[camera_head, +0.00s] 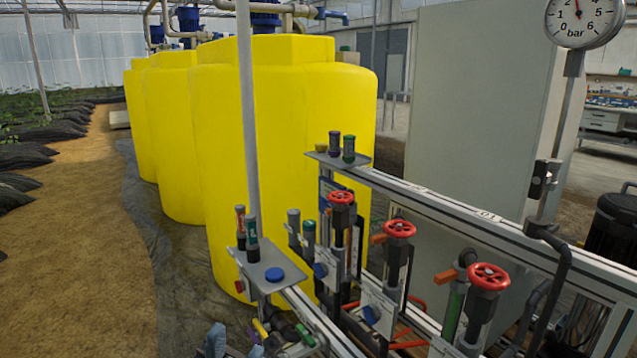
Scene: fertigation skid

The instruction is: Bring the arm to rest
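My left gripper (235,346) shows only at the bottom edge, left of centre. Its two blue-grey fingertips point up and stand apart, with nothing seen between them. The rest of the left arm is cut off by the frame. The fingertips are just below and left of the small grey plate (262,269) on the skid, and no contact can be made out. My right gripper and arm are not in view.
The skid's metal rail (450,214) and red handwheels (398,229) fill the right. Yellow tanks (285,130) stand behind. A grey post (247,110) rises near the plate. A pressure gauge (578,20) is at top right. The sandy path (90,230) at left is clear.

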